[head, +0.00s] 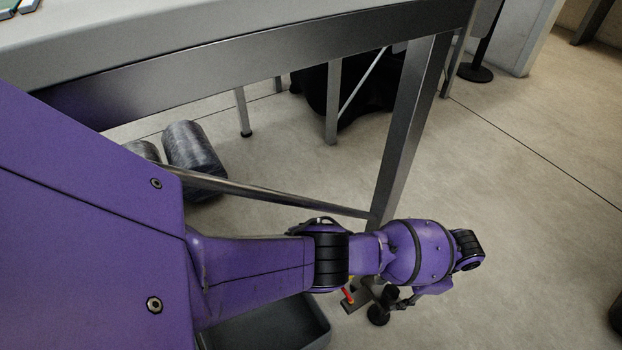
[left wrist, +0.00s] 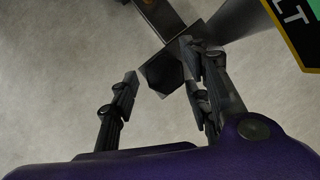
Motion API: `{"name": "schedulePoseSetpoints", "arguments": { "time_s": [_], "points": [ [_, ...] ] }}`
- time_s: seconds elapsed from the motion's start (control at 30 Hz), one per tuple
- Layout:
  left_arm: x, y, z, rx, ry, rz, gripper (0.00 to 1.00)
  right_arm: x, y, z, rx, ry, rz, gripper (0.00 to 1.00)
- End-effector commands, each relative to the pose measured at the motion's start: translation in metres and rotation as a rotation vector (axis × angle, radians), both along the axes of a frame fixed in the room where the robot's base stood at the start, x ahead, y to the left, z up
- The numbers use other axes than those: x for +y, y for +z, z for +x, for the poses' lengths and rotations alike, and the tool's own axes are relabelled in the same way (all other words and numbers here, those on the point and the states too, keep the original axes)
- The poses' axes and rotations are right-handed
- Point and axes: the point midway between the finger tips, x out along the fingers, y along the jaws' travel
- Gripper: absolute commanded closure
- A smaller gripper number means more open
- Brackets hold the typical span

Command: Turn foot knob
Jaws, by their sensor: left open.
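The foot knob (left wrist: 163,73) is a dark, faceted piece in the left wrist view. It lies between my left gripper's two fingertips (left wrist: 158,62). The right fingertip overlaps its edge; I cannot tell whether either finger touches it. The gripper is open. In the head view, a black round foot (head: 378,315) shows on the floor below the table leg (head: 408,125), and my left gripper (head: 398,300) is beside it, partly hidden under my purple wrist. My right gripper is in neither view.
The table's metal frame (head: 270,62) runs above my left arm, with a thin bar (head: 275,193) crossing below. A dark tray (head: 285,328) is on the floor beneath my arm. Grey cylinders (head: 190,150) lie behind. A yellow-edged sign (left wrist: 298,30) is close by.

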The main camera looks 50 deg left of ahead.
Motion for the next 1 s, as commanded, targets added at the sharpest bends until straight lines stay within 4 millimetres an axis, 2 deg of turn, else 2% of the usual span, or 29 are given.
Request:
{"name": "schedulePoseSetpoints", "arguments": {
  "time_s": [0.1, 0.4, 0.73, 1.0],
  "points": [
    [0.0, 0.001, 0.001, -0.001, 0.0, 0.0, 0.57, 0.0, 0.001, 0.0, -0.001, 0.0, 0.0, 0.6],
    [-0.001, 0.002, 0.001, 0.0, -0.001, -0.002, 0.96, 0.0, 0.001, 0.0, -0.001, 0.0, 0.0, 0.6],
    [-0.004, 0.003, -0.001, 0.002, -0.048, -0.005, 0.96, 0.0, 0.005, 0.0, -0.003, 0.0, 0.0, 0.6],
    [-0.006, 0.005, -0.004, 0.003, -0.221, -0.007, 0.97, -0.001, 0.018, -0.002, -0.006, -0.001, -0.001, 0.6]
  ]
}}
